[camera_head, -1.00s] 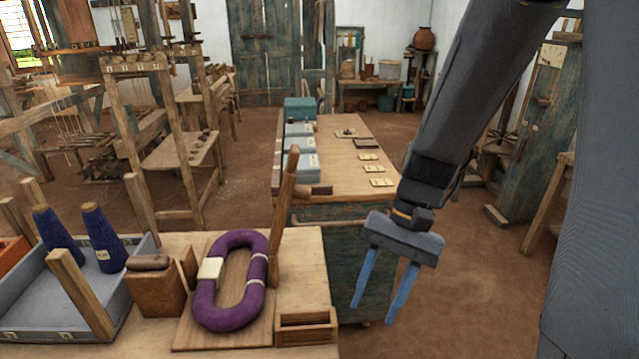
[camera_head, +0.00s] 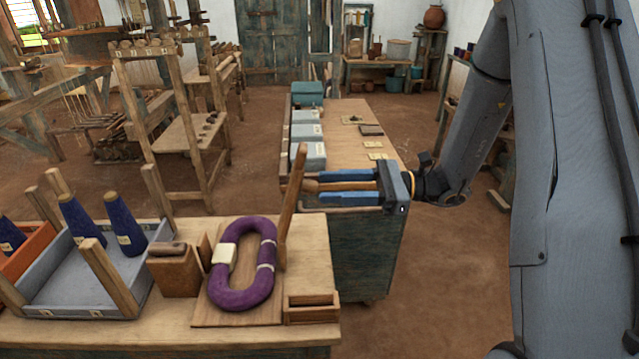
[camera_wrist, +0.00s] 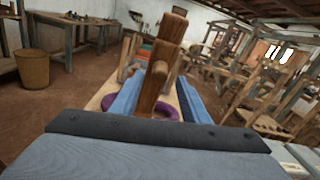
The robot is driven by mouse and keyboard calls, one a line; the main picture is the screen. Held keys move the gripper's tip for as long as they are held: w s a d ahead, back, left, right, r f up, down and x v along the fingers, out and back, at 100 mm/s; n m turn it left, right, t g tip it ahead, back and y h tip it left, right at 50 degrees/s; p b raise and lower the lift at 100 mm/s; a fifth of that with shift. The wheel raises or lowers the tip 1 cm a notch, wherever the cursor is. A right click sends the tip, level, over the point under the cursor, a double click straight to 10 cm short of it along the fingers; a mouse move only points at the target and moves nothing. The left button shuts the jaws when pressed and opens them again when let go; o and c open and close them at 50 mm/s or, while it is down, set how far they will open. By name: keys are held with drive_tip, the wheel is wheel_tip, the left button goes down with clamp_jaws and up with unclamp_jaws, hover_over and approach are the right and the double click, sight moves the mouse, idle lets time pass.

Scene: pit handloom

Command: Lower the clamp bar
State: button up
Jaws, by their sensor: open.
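The clamp bar (camera_head: 291,195) is a brown wooden lever standing upright and slightly tilted at the right of a purple yarn hank (camera_head: 267,232). A short wooden handle sticks out from it to the right. The hank lies as an oval loop on a wooden board (camera_head: 207,313). My gripper (camera_head: 320,187) is open, its blue fingers pointing left at the bar, with the handle seemingly between them. In the wrist view the clamp bar (camera_wrist: 172,28) rises ahead between the fingers, with the hank (camera_wrist: 112,103) low behind. Whether the fingers touch the handle cannot be told.
Left of the hank are a wooden block (camera_head: 172,277) and a grey tray (camera_head: 65,293) with blue cones. A small open wooden box (camera_head: 312,309) sits at the table's right corner. A long bench (camera_head: 345,135) stands behind, with open floor to its right.

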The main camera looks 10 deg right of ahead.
sight(295, 196)
drive_tip(key=a, duration=0.3)
drive_tip(key=shift+w+p, duration=0.1)
drive_tip(key=shift+p, duration=0.25)
drive_tip(key=shift+c, duration=0.3)
clamp_jaws()
